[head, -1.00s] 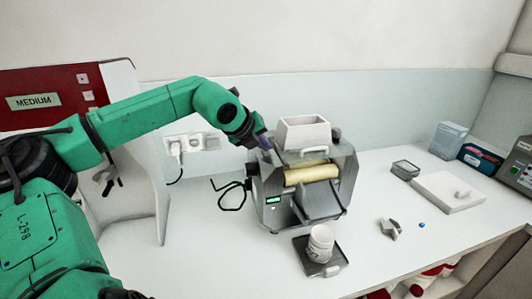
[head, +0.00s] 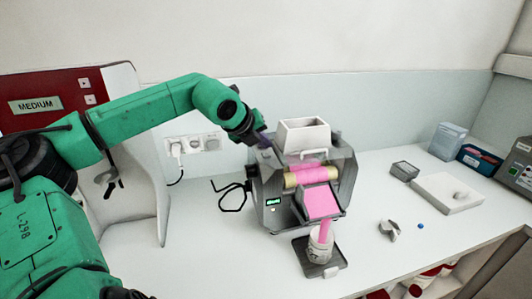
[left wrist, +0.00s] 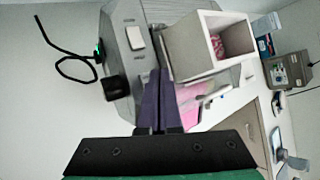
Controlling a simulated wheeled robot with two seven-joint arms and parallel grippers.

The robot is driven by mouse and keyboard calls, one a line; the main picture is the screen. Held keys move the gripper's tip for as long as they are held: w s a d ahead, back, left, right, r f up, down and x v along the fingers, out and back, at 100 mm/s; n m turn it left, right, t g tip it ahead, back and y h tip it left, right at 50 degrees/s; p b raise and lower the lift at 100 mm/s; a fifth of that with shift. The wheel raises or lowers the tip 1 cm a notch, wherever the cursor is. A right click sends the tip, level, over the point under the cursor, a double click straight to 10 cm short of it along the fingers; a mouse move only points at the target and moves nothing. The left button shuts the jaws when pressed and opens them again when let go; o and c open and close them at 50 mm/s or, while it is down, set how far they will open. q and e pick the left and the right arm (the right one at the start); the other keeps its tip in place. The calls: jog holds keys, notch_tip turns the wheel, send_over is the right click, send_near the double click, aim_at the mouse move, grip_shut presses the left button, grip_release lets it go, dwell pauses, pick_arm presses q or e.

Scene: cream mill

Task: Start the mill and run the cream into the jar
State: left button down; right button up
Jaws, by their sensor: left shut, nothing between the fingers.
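A pink stream runs from the apron into the white jar (head: 319,250), which stands upright on a dark plate (head: 333,269) in front. My left gripper (head: 262,139) is at the mill's upper left, its fingers shut and empty. In the left wrist view the shut fingers (left wrist: 158,100) lie beside the hopper (left wrist: 195,45), over the mill's top; whether they touch it I cannot tell.
A small grey metal piece (head: 390,231) and a blue dot (head: 421,226) lie nearer. A wall socket (head: 192,143) is behind my left arm.

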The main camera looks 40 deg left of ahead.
aim_at(265, 156)
pick_arm(q)
jog(key=shift+r, duration=0.1)
notch_tip(265, 156, up, 5)
jog(key=p, duration=0.4)
dwell(0.8)
